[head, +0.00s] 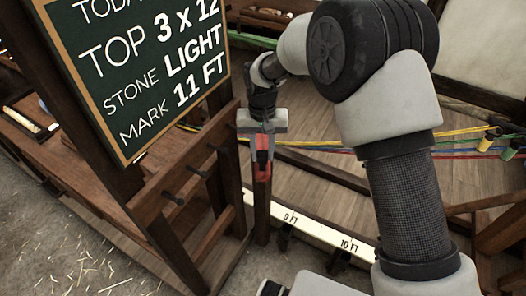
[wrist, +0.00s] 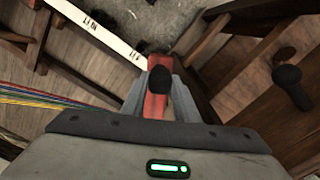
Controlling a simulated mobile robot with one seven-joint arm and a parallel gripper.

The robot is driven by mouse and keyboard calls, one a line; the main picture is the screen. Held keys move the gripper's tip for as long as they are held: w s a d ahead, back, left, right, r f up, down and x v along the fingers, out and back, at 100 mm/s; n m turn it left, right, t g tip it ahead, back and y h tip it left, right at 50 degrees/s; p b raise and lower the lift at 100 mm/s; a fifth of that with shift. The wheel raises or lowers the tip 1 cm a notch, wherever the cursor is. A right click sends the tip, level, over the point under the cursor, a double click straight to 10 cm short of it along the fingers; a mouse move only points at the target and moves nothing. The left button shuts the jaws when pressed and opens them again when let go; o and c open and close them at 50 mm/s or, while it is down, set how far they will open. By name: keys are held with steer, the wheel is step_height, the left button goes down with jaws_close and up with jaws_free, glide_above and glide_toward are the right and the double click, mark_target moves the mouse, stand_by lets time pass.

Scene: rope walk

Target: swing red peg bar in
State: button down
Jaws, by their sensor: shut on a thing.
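The red peg bar (head: 263,172) shows as a red piece at the top of a dark wooden post, below my gripper (head: 262,150) in the head view. In the wrist view the red bar (wrist: 155,105) lies between my two fingers (wrist: 158,100), with a dark round knob in front of it. My gripper is shut on the red bar. Much of the bar is hidden by the fingers and the knob.
A chalkboard (head: 150,75) on a wooden frame with dark pegs (head: 168,196) stands close at left. A white marked rule (head: 320,232) reading 9 FT and 10 FT runs below. Coloured ropes (head: 430,147) stretch across behind my arm. Straw lies on the floor (head: 85,250).

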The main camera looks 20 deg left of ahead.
steer(key=c, duration=1.4)
jaws_free()
steer(key=shift+w+d+r, duration=0.1)
steer(key=shift+w+d, duration=0.05)
steer(key=shift+d, duration=0.1)
steer(key=w+d+n+p, duration=0.5)
steer(key=w+d+n, duration=0.15)
steer(key=n, duration=0.25)
step_height(320, 180, up, 18)
steer(key=f, duration=0.1)
steer(key=shift+s+d+r+m+t, duration=0.3)
steer(key=shift+d+r+m, duration=0.2)
steer(key=shift+d+r, duration=1.05)
steer(key=shift+s+d+r+m+t, duration=0.15)
steer(key=shift+s+d+r+m, duration=0.35)
steer(key=shift+d+r, duration=1.05)
steer(key=shift+s+d+r+m+t, duration=0.3)
steer(key=shift+d+r+m, duration=0.2)
steer(key=shift+d+r, duration=1)
